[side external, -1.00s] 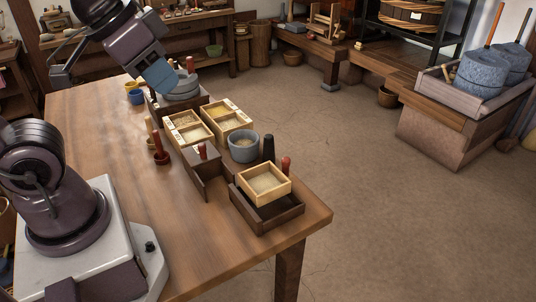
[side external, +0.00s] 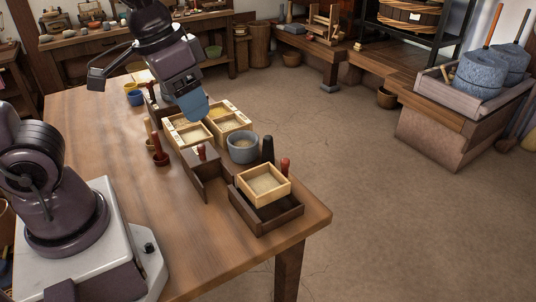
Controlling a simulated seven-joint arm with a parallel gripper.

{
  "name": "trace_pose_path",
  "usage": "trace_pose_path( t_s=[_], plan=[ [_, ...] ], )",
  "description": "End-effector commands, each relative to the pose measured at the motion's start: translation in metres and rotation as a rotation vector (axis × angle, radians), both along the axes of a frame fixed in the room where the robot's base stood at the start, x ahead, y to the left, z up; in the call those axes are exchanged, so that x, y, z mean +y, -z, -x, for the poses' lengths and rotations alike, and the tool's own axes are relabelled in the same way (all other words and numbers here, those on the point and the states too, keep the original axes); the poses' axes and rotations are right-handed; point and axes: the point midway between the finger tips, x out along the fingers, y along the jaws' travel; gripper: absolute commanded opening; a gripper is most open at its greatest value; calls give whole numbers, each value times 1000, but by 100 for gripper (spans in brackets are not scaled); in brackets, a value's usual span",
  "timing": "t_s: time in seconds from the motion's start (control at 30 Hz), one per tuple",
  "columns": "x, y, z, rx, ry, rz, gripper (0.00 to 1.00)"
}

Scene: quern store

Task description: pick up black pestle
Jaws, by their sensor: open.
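The black pestle (side external: 267,149) stands upright near the right end of the row on the wooden table. It is just right of a grey stone mortar (side external: 243,148) and behind a red-handled tool (side external: 286,166). Its lower end is partly hidden. My gripper (side external: 196,108) hangs over the grain boxes, to the left of and above the pestle. It is open and apart from the pestle, and I see nothing between its fingers.
A light sieve box (side external: 264,183) sits on a dark tray (side external: 267,217) in front of the pestle. Divided grain boxes (side external: 188,133) lie below my gripper. More red-handled tools (side external: 157,145) stand to the left. The table's front left (side external: 190,225) is clear.

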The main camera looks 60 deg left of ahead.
Motion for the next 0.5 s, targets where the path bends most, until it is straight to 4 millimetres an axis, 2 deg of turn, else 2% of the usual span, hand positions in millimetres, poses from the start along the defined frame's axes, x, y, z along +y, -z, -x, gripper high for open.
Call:
trace_pose_path(
  t_s=[0.27,0.5],
  plan=[
    [22,65,-75,150,-224,-21,58],
    [61,126,-139,119,-495,-123,58]
  ],
)
